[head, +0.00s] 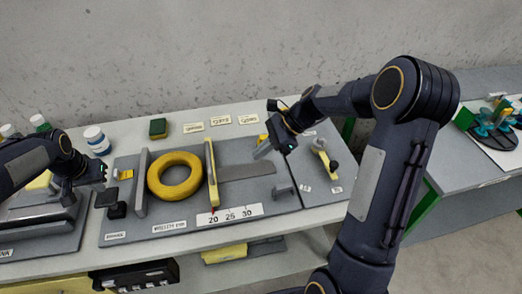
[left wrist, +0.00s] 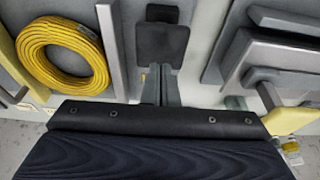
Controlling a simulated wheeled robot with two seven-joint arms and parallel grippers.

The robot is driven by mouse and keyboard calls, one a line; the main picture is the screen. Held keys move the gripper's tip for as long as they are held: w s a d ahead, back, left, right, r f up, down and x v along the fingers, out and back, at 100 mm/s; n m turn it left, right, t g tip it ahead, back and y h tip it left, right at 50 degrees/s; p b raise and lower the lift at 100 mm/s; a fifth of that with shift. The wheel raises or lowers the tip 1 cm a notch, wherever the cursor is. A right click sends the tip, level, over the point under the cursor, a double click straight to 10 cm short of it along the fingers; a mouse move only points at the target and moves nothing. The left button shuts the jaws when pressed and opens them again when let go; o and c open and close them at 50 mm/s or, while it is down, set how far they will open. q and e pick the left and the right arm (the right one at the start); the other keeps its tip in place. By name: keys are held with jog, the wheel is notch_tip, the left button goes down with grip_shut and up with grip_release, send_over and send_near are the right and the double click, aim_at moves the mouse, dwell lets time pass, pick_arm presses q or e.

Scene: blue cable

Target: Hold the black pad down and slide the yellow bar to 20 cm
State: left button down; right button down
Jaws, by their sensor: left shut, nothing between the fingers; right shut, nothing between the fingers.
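The black pad (head: 117,210) is a small dark block at the left end of the grey board; it also shows in the left wrist view (left wrist: 161,44). My left gripper (head: 101,172) is shut and empty, its tips (left wrist: 160,70) close to the pad; I cannot tell whether they touch. The yellow bar (head: 211,172) stands upright across the board, right of a yellow coil (head: 174,176). A red mark at its foot is near the 20 on the white scale (head: 230,214). My right gripper (head: 286,146) is shut and empty, to the right of the bar and apart from it.
A fixed grey bar (head: 142,183) stands between pad and coil; it also shows in the left wrist view (left wrist: 112,50). A grey bracket (head: 284,190) and a second panel (head: 318,168) are at the right. A white jar (head: 96,139) and green-yellow sponge (head: 158,128) stand behind the board.

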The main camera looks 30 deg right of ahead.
pick_arm(q)
notch_tip(320, 180, up, 5)
jog(key=p, duration=0.3)
jog(key=shift+f, duration=0.1)
dwell(0.4)
jog(key=v, duration=0.7)
jog(key=shift+r+b, duration=0.3)
jog(key=shift+r, duration=0.05)
jog(key=shift+s, duration=0.1)
